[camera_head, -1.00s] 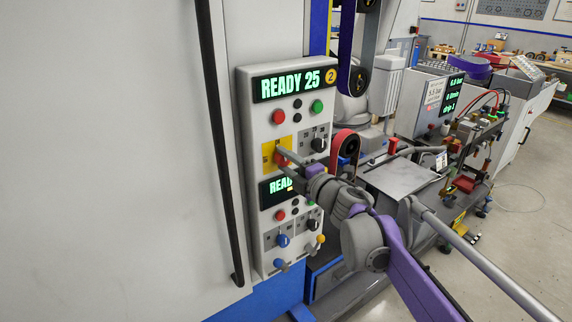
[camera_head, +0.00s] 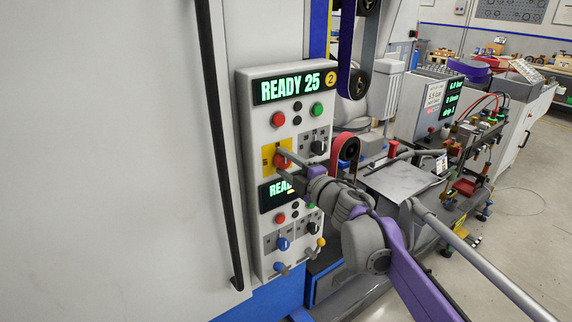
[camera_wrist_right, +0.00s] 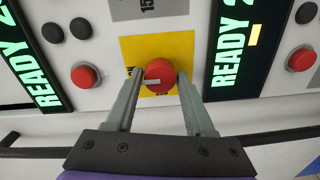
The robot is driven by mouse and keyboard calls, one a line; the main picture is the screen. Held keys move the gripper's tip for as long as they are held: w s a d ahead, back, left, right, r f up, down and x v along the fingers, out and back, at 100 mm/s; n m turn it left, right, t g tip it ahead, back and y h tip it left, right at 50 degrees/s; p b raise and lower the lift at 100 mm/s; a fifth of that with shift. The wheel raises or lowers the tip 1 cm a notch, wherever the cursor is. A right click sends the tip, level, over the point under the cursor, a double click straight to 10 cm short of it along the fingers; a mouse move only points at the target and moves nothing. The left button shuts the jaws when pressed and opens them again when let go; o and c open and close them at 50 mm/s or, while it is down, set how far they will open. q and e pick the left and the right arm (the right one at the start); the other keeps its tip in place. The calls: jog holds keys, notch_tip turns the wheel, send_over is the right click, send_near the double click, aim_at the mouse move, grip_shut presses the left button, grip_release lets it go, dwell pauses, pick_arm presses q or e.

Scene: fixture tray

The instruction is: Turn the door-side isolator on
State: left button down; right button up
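The isolator is a red round knob (camera_head: 283,159) on a yellow plate (camera_head: 269,163), on the left half of the grey control panel. In the right wrist view the red knob (camera_wrist_right: 160,75) sits between my right gripper's (camera_wrist_right: 160,80) two fingers, and they seem to touch its sides. A pale pointer mark on it points left in that view. The yellow plate (camera_wrist_right: 188,45) shows around it; its labels are partly hidden. In the head view my right gripper (camera_head: 288,160) reaches the knob from the right. My left gripper is not in view.
A lit READY 25 display (camera_head: 290,86) is above the knob; a second display (camera_head: 270,194) below is partly covered. A black switch (camera_head: 318,147) is right of the plate, and a blue knob (camera_head: 283,243) is lower down. A black door handle (camera_head: 222,150) runs left of the panel.

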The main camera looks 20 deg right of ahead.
jog(key=o, duration=0.3)
jog(key=shift+s, duration=0.1)
jog(key=v, duration=1)
jog(key=shift+s, duration=0.3)
jog(key=shift+d+r, duration=0.1)
jog(key=shift+d, duration=0.05)
